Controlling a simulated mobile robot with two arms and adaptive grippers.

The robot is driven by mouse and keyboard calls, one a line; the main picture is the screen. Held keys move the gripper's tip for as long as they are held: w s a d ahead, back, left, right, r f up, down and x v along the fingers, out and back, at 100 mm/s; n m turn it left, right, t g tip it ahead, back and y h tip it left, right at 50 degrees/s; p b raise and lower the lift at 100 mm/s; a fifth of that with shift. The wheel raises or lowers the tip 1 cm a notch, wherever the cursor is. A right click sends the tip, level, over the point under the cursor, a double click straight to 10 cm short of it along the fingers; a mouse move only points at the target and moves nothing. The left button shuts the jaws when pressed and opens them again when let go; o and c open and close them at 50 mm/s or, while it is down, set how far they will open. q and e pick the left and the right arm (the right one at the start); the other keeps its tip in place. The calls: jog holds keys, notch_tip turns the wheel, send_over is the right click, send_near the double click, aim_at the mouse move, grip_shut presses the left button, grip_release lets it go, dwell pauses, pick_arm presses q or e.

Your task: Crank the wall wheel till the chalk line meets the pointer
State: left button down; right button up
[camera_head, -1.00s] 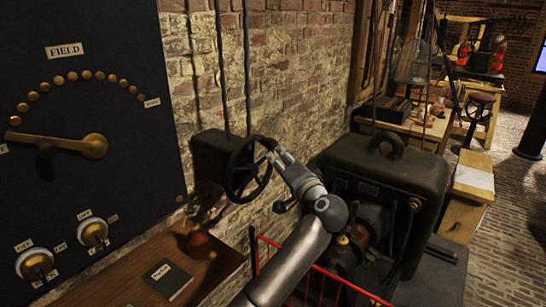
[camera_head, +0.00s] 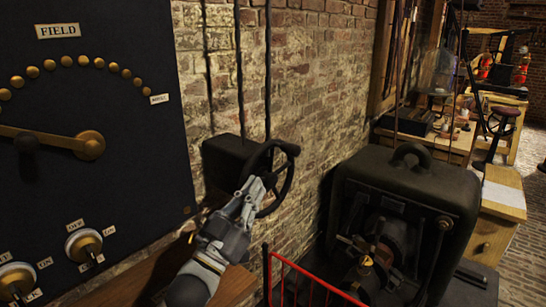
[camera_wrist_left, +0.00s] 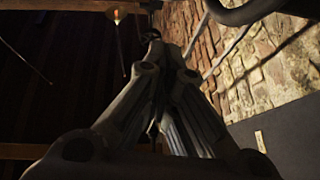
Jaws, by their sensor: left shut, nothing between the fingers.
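The dark wall wheel (camera_head: 291,164) is mounted on a black box (camera_head: 226,159) on the brick wall. My left gripper (camera_head: 262,182) is at the near, left side of the wheel rim, its fingers closed together with nothing between them. It overlaps the rim in the head view; I cannot tell whether it touches. In the left wrist view, its fingers (camera_wrist_left: 153,42) converge, and a dark curved bar that looks like the wheel rim (camera_wrist_left: 245,13) crosses the top right. I cannot make out a chalk line or pointer on the wheel. My right gripper is not in view.
A black FIELD panel (camera_head: 110,180) with brass lever and knobs stands at left. A wooden shelf (camera_head: 235,285) lies below the wheel. A red rail (camera_head: 318,275) and a large dark machine (camera_head: 420,180) stand to the right. Benches are farther back.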

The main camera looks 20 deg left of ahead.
pick_arm(q)
jog(key=w+f+p+x, duration=0.1)
jog(key=f+p+x, duration=0.1)
jog(key=x, duration=1)
jog(key=shift+w+d+f+p, duration=0.2)
jog(key=shift+w+p, duration=0.2)
jog(key=shift+p, duration=0.5)
